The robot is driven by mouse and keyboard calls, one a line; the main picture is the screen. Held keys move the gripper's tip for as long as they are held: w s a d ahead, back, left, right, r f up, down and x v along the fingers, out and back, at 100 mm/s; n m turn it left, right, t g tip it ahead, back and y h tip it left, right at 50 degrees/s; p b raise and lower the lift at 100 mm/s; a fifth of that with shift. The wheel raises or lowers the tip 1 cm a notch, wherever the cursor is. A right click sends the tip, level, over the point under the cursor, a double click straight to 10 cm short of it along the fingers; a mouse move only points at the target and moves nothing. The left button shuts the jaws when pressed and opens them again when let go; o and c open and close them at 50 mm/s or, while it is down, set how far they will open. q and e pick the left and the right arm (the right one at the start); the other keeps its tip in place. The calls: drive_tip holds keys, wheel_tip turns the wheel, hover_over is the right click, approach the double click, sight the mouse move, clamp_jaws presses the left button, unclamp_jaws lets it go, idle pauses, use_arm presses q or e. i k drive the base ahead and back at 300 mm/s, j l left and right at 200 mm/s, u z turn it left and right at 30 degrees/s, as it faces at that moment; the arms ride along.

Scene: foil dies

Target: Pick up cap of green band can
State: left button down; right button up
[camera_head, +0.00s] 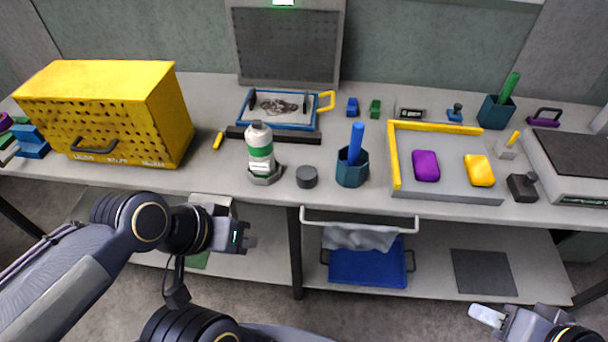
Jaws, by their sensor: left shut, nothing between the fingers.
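A white can with a green band (260,153) stands upright on a dark grey base (264,179) near the front of the bench. Its top is grey. A short dark grey round piece (307,177) lies on the bench just right of it; I cannot tell whether this is the can's cap. My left gripper (250,241) is shut and empty, in front of and below the bench edge, apart from the can. My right gripper (487,316) is at the bottom right, far from the can, partly cut off by the frame; its opening is unclear.
A teal holder (352,173) with a blue stick stands right of the round piece. A yellow perforated box (105,115) stands left. A grey tray (445,189) with purple and yellow blocks lies right. A black bar (290,138) lies behind the can. A rail (360,222) juts below the bench edge.

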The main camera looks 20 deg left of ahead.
sight(306, 175)
drive_tip(key=i+l+u, duration=0.15)
drive_tip(key=l, duration=0.2)
drive_tip(key=i+l+u, duration=0.3)
drive_tip(key=l, duration=0.45)
drive_tip(key=i+l+u, duration=0.15)
drive_tip(key=l, duration=0.25)
drive_tip(key=i+j, duration=0.05)
drive_tip(key=i, duration=0.05)
